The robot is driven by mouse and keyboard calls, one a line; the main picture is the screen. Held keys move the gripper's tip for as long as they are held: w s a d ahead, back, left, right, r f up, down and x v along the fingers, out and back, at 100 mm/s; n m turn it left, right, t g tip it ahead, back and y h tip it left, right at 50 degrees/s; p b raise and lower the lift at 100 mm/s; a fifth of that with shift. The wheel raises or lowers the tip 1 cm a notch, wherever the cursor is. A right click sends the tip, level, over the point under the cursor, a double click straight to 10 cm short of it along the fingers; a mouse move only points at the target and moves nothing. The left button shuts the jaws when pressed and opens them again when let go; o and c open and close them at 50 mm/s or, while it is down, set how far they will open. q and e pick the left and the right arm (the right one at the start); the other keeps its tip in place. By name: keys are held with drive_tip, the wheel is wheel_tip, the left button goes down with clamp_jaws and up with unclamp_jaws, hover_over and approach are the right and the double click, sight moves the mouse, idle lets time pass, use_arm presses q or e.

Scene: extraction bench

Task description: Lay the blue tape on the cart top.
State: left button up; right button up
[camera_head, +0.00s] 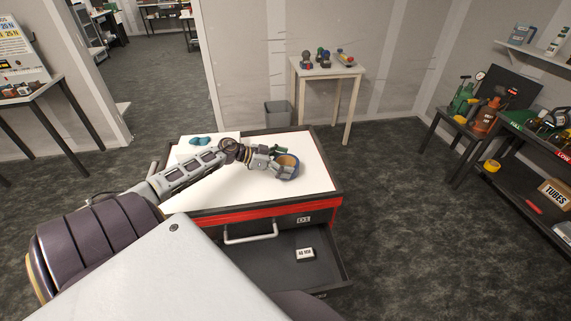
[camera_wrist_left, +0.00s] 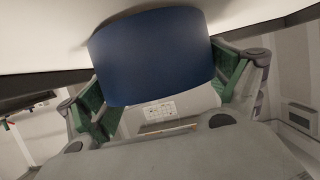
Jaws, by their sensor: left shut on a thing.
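The blue tape (camera_head: 291,174) is a roll with a tan inner ring, over the white cart top (camera_head: 313,180) near its right part. My left gripper (camera_head: 279,164) is shut on it. In the left wrist view the tape (camera_wrist_left: 152,57) fills the space between the green finger pads of my left gripper (camera_wrist_left: 158,80). The white surface behind the tape in that view is close to it. I cannot tell whether the tape touches the cart top. My right gripper is not in view.
A teal item (camera_head: 201,141) lies on a white sheet at the cart's back left. The cart's drawer (camera_head: 275,262) is open, with a small labelled box (camera_head: 305,254) inside. A grey bin (camera_head: 278,114) and a small table (camera_head: 327,70) stand behind. The cart top's front right is clear.

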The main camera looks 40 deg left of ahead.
use_arm(q)
drive_tip(key=shift+f, duration=0.2)
drive_tip(key=shift+f, duration=0.1)
drive_tip(key=o, duration=0.8)
drive_tip(key=shift+p+v, duration=0.3)
drive_tip(key=shift+v, duration=5.75)
drive_tip(key=shift+d, duration=0.1)
